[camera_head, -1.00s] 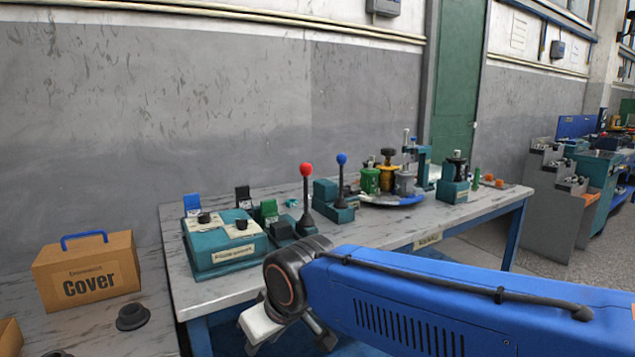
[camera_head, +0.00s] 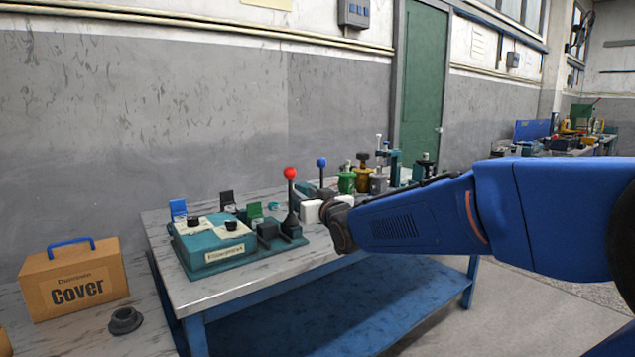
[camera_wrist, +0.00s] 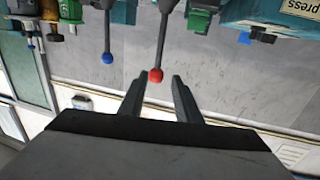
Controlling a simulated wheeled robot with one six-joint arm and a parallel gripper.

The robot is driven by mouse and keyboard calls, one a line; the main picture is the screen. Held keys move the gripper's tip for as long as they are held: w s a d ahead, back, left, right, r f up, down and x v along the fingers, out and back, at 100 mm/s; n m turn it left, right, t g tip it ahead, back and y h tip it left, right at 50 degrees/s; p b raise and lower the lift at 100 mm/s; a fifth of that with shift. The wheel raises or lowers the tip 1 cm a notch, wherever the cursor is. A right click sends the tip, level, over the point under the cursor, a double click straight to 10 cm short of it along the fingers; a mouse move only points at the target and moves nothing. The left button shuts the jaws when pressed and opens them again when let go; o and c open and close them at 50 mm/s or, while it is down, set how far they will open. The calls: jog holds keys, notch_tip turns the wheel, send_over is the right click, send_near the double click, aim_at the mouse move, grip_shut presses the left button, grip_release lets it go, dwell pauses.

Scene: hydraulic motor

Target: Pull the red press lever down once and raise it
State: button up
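The red press lever is a dark upright rod with a red ball knob (camera_head: 290,172) on top, standing on a black base on the table. In the wrist view, which is upside down, the red knob (camera_wrist: 155,75) shows between and just beyond my gripper's (camera_wrist: 157,88) two dark fingers. The fingers are apart, with visible gaps on both sides of the knob.
The teal press box (camera_head: 212,246) with small black, blue and green parts is left of the lever. Green and gold parts (camera_head: 362,178) stand at the table's right. A cardboard "Cover" box (camera_head: 75,282) and black ring (camera_head: 125,320) lie at left. The table front is mostly clear.

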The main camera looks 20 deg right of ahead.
jog(key=w+a, duration=0.1)
jog(key=w, duration=1.6)
jog(key=shift+w+a, duration=0.15)
jog(key=shift+a, duration=0.15)
jog(key=shift+r, duration=0.1)
jog(key=shift+c, duration=0.2)
grip_shut()
